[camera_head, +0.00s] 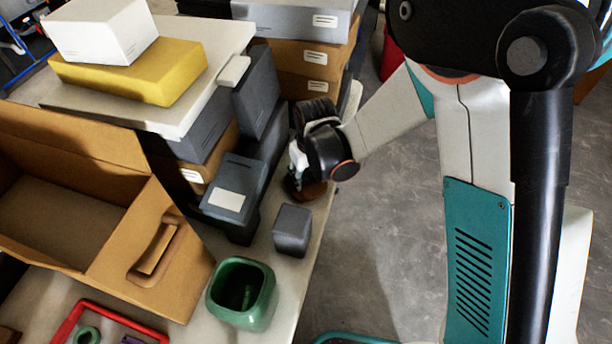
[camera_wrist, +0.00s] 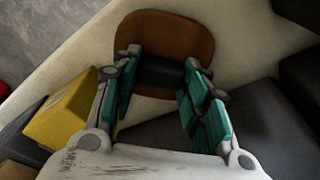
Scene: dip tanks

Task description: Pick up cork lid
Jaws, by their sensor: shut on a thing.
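The cork lid is a brown, rounded-square piece with a dark bar or knob on it. In the wrist view the cork lid (camera_wrist: 165,32) lies just beyond my fingertips. In the head view the cork lid (camera_head: 312,190) is mostly hidden under my gripper, near the table's right edge. My gripper (camera_head: 298,178) points down over it. In the wrist view my gripper (camera_wrist: 160,72) has its teal-padded fingers on both sides of the dark knob and is shut on it. I cannot tell whether the lid touches the table.
A small grey block (camera_head: 292,230) and a green open container (camera_head: 241,293) stand nearer on the table. Grey boxes (camera_head: 235,190) stand close left of my gripper. An open cardboard box (camera_head: 165,262) fills the left. Bare floor lies right of the table edge.

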